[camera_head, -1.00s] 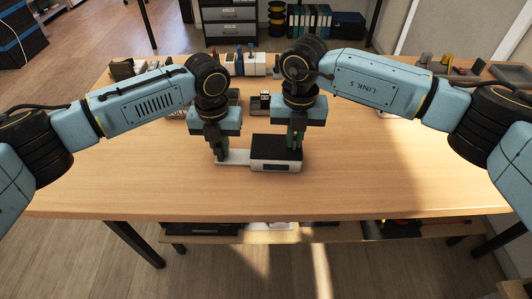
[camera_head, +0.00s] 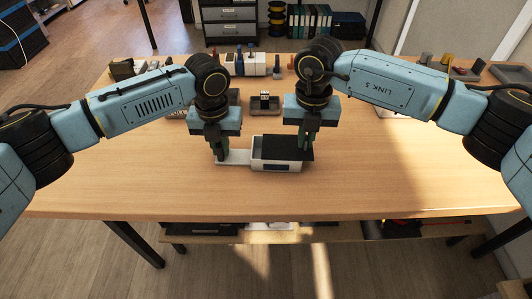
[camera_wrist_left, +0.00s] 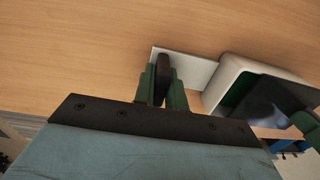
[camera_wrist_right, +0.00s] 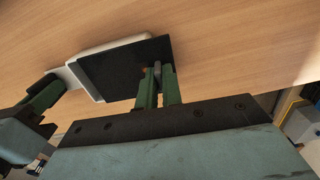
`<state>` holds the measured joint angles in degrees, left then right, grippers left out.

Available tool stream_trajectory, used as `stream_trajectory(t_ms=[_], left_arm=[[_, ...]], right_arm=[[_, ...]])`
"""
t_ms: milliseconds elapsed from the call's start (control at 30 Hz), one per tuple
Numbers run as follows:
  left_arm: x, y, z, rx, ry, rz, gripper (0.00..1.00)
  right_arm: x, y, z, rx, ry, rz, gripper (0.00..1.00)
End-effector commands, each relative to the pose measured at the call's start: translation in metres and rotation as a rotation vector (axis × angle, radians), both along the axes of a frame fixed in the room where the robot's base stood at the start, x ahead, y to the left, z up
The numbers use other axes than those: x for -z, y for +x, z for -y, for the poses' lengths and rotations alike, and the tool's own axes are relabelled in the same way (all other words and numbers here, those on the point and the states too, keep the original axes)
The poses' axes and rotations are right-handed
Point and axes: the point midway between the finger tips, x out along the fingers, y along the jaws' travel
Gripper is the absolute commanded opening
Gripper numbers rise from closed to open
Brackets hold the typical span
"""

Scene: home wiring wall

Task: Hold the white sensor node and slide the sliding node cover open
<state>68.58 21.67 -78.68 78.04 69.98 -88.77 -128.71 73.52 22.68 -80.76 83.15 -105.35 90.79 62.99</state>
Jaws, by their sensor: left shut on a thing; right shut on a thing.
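The white sensor node (camera_head: 277,168) lies on the table with a flat white tab (camera_head: 236,157) on its left side. Its black sliding cover (camera_head: 286,146) is shifted right, so the left part of the node's green interior (camera_wrist_left: 240,88) shows in the left wrist view. My left gripper (camera_head: 220,157) is shut on a dark upright grip (camera_wrist_left: 163,75) on the tab. My right gripper (camera_head: 302,147) is shut on a small grey knob (camera_wrist_right: 157,73) on the cover, seen in the right wrist view. The cover overhangs the node's right edge.
A small dark tray (camera_head: 265,108) with a little block stands behind the node. Several bottles and boxes line the table's back edge.

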Motion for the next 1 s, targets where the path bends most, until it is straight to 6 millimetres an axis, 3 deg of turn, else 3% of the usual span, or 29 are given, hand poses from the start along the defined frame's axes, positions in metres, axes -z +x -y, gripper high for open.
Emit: stream_trajectory(t_ms=[1000], left_arm=[[0.000,0.000,-0.001,-0.002,0.003,0.000,0.00]], right_arm=[[0.000,-0.001,0.032,0.003,-0.002,0.001,0.00]])
